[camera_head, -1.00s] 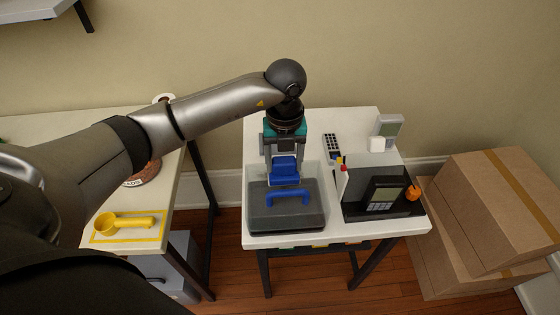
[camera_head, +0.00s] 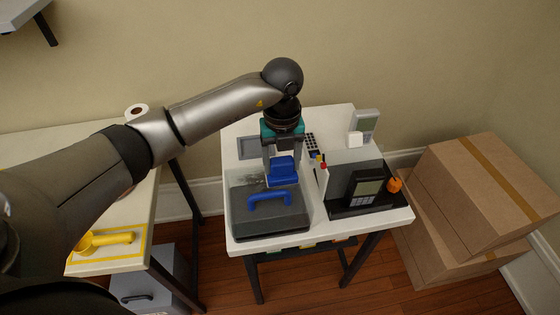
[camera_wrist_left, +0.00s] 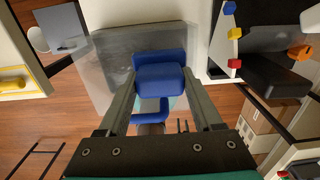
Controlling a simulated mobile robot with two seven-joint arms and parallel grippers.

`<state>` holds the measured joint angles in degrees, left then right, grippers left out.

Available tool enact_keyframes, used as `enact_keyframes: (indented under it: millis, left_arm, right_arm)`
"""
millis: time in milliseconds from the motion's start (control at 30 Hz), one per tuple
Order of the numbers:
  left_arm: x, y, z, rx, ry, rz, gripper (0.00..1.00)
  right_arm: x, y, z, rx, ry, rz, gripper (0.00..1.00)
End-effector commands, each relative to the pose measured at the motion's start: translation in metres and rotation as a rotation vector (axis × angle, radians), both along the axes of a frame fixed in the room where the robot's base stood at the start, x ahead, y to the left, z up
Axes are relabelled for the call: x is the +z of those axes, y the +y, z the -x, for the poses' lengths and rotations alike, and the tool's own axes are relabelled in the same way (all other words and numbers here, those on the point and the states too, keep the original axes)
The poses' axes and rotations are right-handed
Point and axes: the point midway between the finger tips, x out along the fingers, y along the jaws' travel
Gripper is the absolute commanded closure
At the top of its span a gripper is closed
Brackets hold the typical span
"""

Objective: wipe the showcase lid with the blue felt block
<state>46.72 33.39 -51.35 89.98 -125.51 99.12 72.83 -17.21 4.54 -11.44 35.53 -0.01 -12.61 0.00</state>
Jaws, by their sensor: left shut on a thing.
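The showcase (camera_head: 270,222) stands on the small white table, its dark translucent lid topped by a blue handle (camera_head: 268,198). A pale smudge shows on the lid's back left part. My left gripper (camera_head: 281,177) points down over the lid's back right part, shut on the blue felt block (camera_head: 283,168). In the left wrist view the block (camera_wrist_left: 160,78) sits between both fingers, with the lid (camera_wrist_left: 115,65) below it and the handle (camera_wrist_left: 150,112) close by. I cannot tell whether the block touches the lid. My right gripper is not in view.
A dark stand with a handheld (camera_head: 366,190) is close to the right of the showcase. A remote (camera_head: 312,146) and a grey flat square (camera_head: 249,147) lie behind. A yellow scoop (camera_head: 108,239) is on the left table (camera_head: 140,205). Cardboard boxes (camera_head: 480,200) stand at right.

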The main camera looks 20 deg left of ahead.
Motion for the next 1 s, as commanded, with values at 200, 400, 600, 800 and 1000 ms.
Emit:
enact_keyframes:
  millis: [200, 400, 600, 800, 1000]
  left_arm:
    - [0.001, 0.016, 0.01, 0.002, 0.005, -0.003, 1.0]
    - [0.001, 0.031, 0.02, 0.001, 0.004, -0.002, 1.0]
    - [0.001, 0.036, 0.022, -0.001, 0.002, 0.0, 1.0]
    - [0.001, 0.036, 0.022, -0.001, 0.001, 0.001, 1.0]
    - [0.001, 0.046, 0.028, 0.002, 0.003, -0.001, 1.0]
  right_arm:
    - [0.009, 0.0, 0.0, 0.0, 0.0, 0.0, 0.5]
    - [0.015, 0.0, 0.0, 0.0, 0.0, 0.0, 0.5]
    - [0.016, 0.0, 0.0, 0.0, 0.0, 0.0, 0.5]
    - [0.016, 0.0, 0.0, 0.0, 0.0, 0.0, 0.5]
    - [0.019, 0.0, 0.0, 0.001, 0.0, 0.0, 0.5]
